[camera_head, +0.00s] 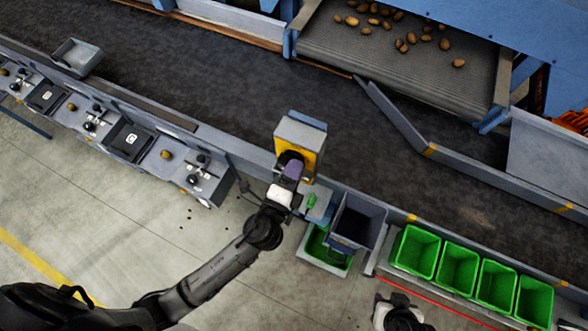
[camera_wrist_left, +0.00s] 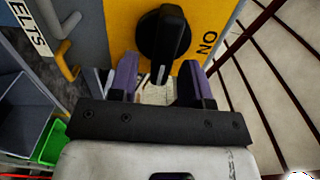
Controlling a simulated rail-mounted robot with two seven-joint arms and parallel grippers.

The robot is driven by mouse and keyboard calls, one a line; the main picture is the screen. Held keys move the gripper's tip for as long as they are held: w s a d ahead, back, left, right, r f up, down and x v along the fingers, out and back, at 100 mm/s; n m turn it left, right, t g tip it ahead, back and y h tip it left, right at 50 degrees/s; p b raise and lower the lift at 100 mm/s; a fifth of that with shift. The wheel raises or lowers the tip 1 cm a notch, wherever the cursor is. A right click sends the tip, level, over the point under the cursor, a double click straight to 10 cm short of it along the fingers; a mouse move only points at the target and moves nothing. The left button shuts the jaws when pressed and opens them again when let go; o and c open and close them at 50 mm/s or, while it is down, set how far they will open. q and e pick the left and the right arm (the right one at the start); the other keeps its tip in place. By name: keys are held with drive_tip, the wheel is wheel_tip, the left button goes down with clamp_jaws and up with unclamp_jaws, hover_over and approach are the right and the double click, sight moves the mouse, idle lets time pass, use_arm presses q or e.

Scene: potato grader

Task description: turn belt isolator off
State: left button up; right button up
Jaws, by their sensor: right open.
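The belt isolator is a grey box (camera_head: 300,134) with a yellow front, mounted at the belt's near edge. Its black rotary knob (camera_wrist_left: 164,40) shows on the yellow panel (camera_wrist_left: 122,22) in the left wrist view. The knob's grip points down toward my gripper, and the word ON is printed to its right. My left gripper (camera_head: 291,163) is at the yellow front and hides the knob in the head view. Its purple fingers (camera_wrist_left: 158,82) are apart, with the knob just beyond and between their tips; contact is unclear. My right gripper (camera_head: 386,316) is low in the head view, its fingers not clearly visible.
A grey bin (camera_head: 357,218) and a green bin (camera_head: 322,254) stand right of the isolator, then a row of green bins (camera_head: 458,269). Control panels (camera_head: 128,141) line the belt at left. A yellow handle or pipe (camera_wrist_left: 62,60) is beside the panel.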

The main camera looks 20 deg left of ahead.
use_arm(q)
drive_tip(key=shift+s, duration=0.1)
idle(0.3)
drive_tip(key=s+b, duration=0.5)
drive_tip(key=s, duration=0.8)
drive_tip(key=shift+s+a, duration=0.3)
drive_tip(key=shift+a, duration=0.15)
